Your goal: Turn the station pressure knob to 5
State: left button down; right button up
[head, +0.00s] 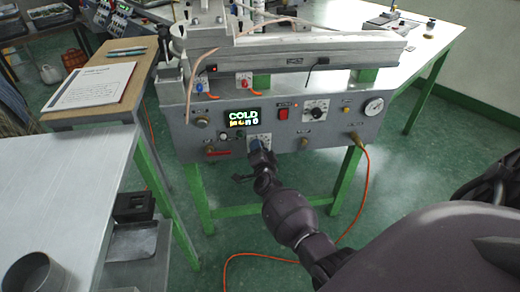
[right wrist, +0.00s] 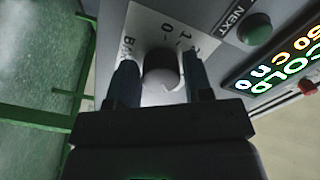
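In the head view my right gripper (head: 257,147) is at the dial plate under the display, covering the knob. My left gripper is out of view.
The station panel (head: 230,150) carries a "COLD" display (head: 242,117), a red button (head: 283,114), another dial (head: 316,110) and a round gauge (head: 373,107). In the right wrist view a green "NEXT" button (right wrist: 254,30) sits close by. An orange hose (head: 366,180) hangs at right.

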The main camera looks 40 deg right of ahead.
jog(key=shift+o, duration=1.1)
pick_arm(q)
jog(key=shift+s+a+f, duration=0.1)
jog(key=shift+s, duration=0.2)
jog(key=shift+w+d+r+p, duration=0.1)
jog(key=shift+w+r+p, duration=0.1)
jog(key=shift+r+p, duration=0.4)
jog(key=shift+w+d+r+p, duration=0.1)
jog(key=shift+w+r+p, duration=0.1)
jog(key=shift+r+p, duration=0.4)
pick_arm(e)
jog(key=v, duration=1)
jog(key=shift+s+a, duration=0.2)
jog(key=shift+s, duration=0.1)
